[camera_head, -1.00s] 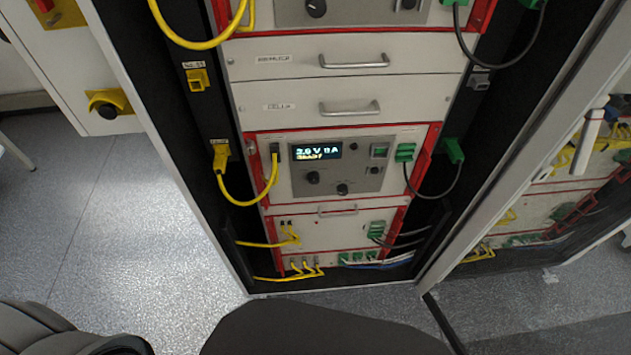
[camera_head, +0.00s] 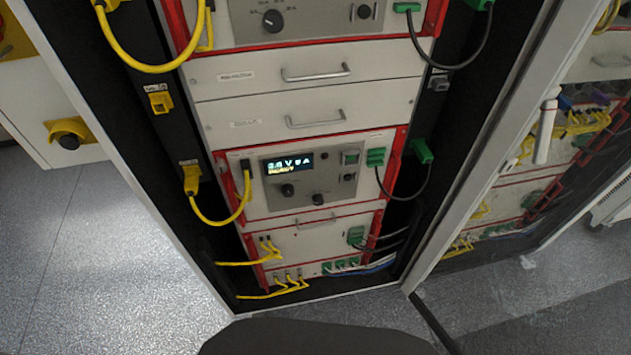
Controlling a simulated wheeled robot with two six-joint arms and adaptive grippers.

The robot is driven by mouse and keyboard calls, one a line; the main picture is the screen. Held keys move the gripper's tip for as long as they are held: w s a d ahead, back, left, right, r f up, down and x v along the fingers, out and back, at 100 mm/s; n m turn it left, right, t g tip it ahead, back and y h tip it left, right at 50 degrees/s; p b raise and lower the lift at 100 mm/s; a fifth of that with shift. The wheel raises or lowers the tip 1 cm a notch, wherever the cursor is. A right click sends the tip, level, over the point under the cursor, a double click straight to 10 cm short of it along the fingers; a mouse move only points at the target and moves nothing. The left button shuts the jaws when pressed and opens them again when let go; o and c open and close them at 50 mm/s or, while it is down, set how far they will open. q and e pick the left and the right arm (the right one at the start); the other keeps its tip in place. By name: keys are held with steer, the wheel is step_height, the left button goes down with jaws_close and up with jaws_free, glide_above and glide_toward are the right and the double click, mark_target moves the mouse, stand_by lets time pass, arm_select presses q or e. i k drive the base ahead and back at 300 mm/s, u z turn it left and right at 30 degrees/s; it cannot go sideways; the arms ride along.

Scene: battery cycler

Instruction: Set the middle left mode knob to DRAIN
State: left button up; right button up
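The rack holds a red-framed cycler unit (camera_head: 309,204) in its middle, with a grey control panel and a lit display (camera_head: 288,164). Neither of my grippers shows in the view now.
Two drawers with handles (camera_head: 316,73) separate the units. Yellow cables (camera_head: 216,223) loop at the left and black cables (camera_head: 404,197) at the right. A rack door (camera_head: 478,160) stands open at the right. The floor at the left (camera_head: 90,250) is clear.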

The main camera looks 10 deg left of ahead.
mark_target(288, 191)
steer(key=z, duration=0.1)
steer(key=k, duration=1)
steer(key=u, duration=1.25)
steer(key=i, duration=0.65)
steer(key=u, duration=0.1)
